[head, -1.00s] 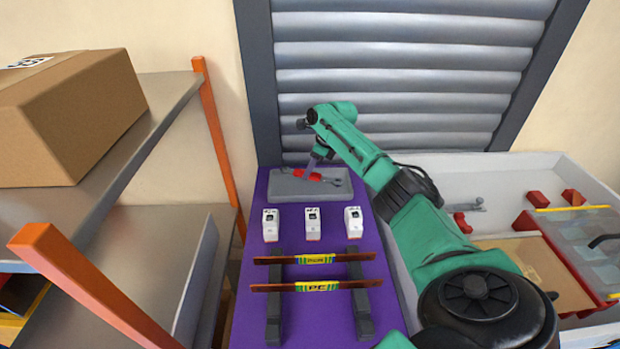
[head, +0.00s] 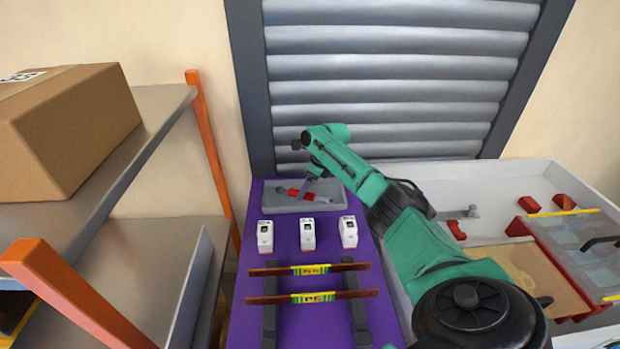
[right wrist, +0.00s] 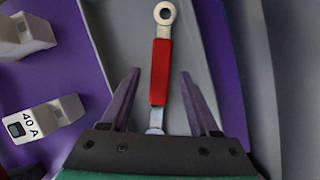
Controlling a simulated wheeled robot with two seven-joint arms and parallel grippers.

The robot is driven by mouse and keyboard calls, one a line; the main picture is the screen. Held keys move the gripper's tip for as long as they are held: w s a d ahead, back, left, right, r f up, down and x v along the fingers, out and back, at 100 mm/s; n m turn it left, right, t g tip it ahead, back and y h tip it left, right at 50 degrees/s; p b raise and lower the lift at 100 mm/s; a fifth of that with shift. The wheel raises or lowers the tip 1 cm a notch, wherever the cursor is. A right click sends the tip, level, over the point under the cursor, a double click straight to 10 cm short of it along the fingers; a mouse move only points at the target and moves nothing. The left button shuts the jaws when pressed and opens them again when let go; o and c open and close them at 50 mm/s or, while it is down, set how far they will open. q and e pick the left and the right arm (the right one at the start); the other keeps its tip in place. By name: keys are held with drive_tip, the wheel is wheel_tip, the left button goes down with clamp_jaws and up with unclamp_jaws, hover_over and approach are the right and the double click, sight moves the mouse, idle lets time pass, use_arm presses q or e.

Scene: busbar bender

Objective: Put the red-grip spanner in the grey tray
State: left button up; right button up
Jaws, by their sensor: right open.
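The red-grip spanner (head: 294,193) lies in the grey tray (head: 334,189) at the far end of the purple surface. In the right wrist view the spanner (right wrist: 161,72) shows its red grip and ring end, with the tray floor (right wrist: 118,30) under it. My right gripper (head: 306,187) is over the tray. Its fingers are spread on either side of the spanner, with gaps to the grip on both sides. The spanner's near end is partly hidden by the gripper body. My left gripper is not in view.
Several white breakers (head: 307,234) stand in a row nearer than the tray. Two copper bars (head: 345,267) lie across dark supports. A white-walled bin (head: 500,172) with red blocks is at right. Shelves with a cardboard box (head: 75,125) stand at left; a shutter is behind.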

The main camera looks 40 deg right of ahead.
drive_tip(key=v, duration=1.1)
drive_tip(key=shift+b, duration=0.3)
